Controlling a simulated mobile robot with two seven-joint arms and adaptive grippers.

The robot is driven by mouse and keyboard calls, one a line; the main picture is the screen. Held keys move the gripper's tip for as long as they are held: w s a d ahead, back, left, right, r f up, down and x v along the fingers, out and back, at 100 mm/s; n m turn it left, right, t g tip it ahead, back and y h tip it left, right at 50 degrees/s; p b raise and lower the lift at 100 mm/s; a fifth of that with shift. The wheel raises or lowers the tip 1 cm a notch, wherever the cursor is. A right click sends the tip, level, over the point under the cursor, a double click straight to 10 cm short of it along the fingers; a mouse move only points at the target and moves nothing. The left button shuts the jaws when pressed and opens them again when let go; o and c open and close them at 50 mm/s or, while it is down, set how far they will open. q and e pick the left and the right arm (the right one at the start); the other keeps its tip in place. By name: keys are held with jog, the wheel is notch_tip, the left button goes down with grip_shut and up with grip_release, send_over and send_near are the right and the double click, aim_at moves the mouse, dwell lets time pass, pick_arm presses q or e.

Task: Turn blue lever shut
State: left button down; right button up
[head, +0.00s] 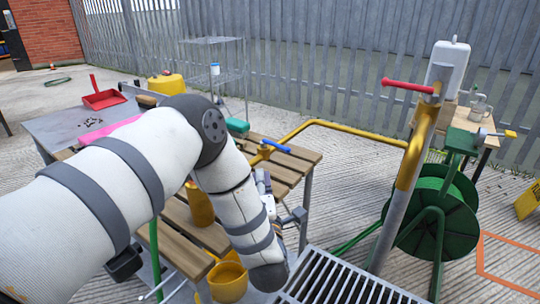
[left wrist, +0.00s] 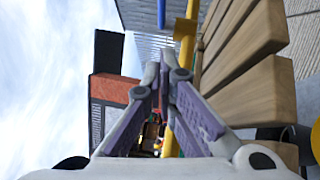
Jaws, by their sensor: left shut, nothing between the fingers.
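The blue lever (head: 277,146) sits on a yellow valve body (head: 264,153) on the yellow pipe (head: 330,124), at the far side of the slatted wooden bench in the head view. The lever lies roughly in line with the pipe. My left gripper (head: 262,180) is partly hidden by my arm, just on the near side of the valve, and looks apart from the lever. In the left wrist view its fingers (left wrist: 166,72) are shut with nothing between them. A narrow blue piece (left wrist: 161,12), likely the lever, shows beyond the tips. My right gripper is out of view.
A red lever (head: 407,86) sits on the upright pipe at right. A green hose reel (head: 435,215) stands beside it, with a metal grate (head: 345,283) in front. Yellow containers (head: 228,278) are around the wooden bench (head: 180,250). A metal fence (head: 330,50) closes the back.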

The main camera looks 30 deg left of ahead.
aim_at(273, 144)
pick_arm(q)
jog(key=x, duration=0.5)
jog(key=shift+w+r, duration=0.1)
jog(key=shift+w, duration=0.25)
jog(key=shift+w+d+r+b, duration=0.1)
jog(key=shift+w+d+r, duration=0.05)
jog(key=shift+w, duration=0.4)
jog(key=shift+w+d+r+b, duration=0.15)
jog(key=shift+w, duration=0.35)
jog(key=shift+w+d+r+b, duration=0.1)
jog(key=shift+w+r, duration=0.05)
jog(key=shift+w, duration=0.4)
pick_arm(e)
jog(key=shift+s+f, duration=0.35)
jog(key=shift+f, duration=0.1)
pick_arm(q)
jog(key=shift+w, duration=0.1)
jog(key=shift+w+d, duration=0.35)
jog(key=shift+w, duration=0.25)
jog(key=shift+r, duration=0.15)
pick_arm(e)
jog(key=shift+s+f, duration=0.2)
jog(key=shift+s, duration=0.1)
